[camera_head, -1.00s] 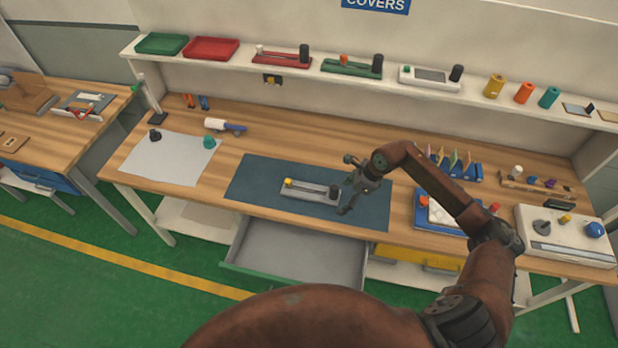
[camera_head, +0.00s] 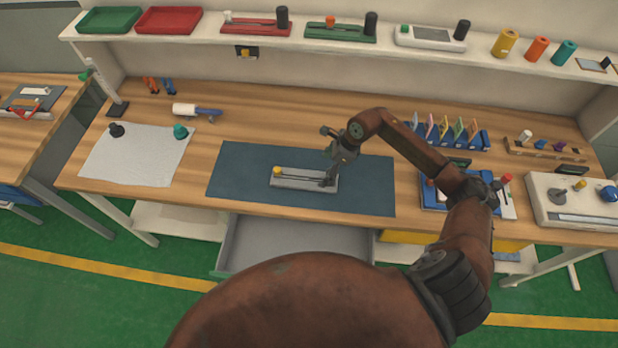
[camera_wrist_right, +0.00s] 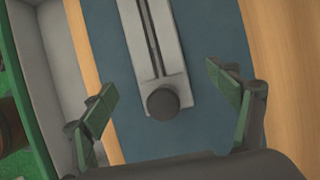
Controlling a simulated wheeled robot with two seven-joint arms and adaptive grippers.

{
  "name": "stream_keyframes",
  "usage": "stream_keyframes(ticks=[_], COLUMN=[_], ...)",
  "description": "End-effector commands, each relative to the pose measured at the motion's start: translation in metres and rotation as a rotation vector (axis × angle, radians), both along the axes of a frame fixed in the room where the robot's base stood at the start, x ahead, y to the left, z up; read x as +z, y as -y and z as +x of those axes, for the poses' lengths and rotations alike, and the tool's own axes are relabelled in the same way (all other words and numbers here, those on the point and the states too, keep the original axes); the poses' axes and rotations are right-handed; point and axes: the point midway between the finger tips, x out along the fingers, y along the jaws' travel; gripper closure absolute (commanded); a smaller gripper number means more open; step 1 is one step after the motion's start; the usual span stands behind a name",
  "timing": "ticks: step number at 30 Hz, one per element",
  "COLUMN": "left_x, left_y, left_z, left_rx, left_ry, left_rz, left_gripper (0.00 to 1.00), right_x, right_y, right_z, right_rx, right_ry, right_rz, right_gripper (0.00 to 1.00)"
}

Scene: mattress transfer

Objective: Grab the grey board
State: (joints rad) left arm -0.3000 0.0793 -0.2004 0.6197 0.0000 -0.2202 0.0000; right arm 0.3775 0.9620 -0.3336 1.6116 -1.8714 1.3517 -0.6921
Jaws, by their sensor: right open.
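The grey board (camera_head: 291,183) lies flat on the dark blue mat (camera_head: 235,165). It has a long slot, a yellow knob at its left end and a dark round knob at its right end. My right gripper (camera_head: 331,161) is over the board's right end and partly hides it. In the right wrist view, the board (camera_wrist_right: 172,35) runs up between the open fingers of the right gripper (camera_wrist_right: 163,88), its dark knob nearest the palm. Neither finger touches the board there. My left gripper is not in view.
An open drawer (camera_head: 295,246) stands out below the table's front edge. A white sheet (camera_head: 135,160) lies left of the mat. A blue tray (camera_head: 432,200) and a white device (camera_head: 575,215) are to the right. A shelf (camera_head: 400,55) with several items runs along the back.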

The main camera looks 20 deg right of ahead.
Motion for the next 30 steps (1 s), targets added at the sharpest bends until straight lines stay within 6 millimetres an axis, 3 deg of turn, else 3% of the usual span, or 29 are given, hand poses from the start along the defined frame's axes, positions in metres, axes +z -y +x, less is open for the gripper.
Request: stream_keyframes(ticks=[16, 25, 30], left_x=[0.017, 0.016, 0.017], left_y=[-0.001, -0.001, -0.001], left_z=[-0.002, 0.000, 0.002], left_rx=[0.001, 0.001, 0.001], left_ry=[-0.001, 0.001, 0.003], left_rz=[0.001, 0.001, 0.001], left_gripper=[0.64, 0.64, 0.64], right_x=[-0.057, -0.062, -0.062], right_y=[-0.029, -0.029, -0.029], right_z=[0.015, 0.015, 0.015], right_rx=[0.005, 0.004, 0.003], right_ry=[-0.001, 0.001, 0.000], right_rz=[0.002, 0.000, 0.000], right_gripper=[0.19, 0.19, 0.30])
